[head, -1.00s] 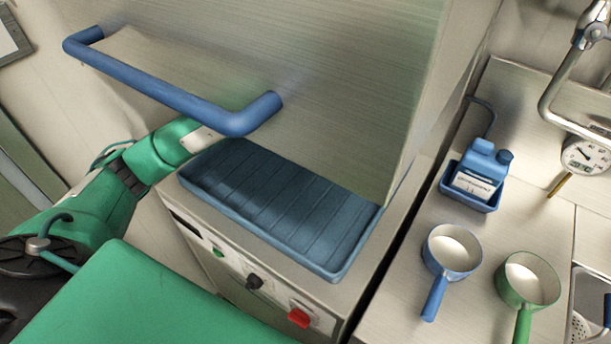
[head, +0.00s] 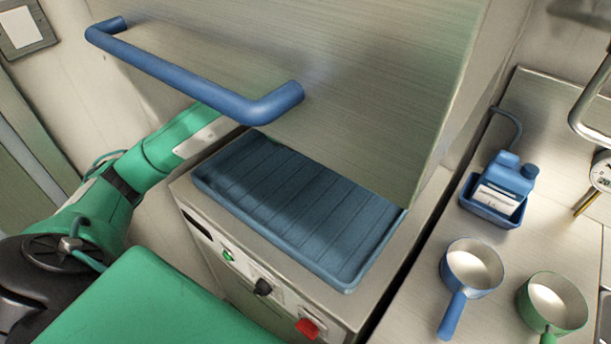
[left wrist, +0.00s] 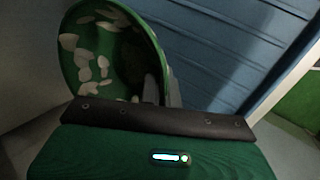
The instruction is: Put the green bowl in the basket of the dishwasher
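The green bowl (left wrist: 105,50), with pale flake-like spots inside, shows tilted on its side in the left wrist view. My left gripper (left wrist: 162,90) has its dark fingers at the bowl's lower right rim and appears shut on it. The blue ribbed basket (head: 300,205) lies on the dishwasher under the raised hood and looks empty in the part I see. Its blue slats (left wrist: 235,40) show close behind the bowl in the left wrist view. In the head view the hood hides my left gripper and the bowl. My right gripper is not in view.
The steel hood (head: 330,80) with its blue bar handle (head: 190,85) hangs above the basket. On the right counter stand a blue bottle holder (head: 495,200), a blue pan (head: 470,270) and a green pan (head: 552,303). A red knob (head: 307,328) is on the dishwasher front.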

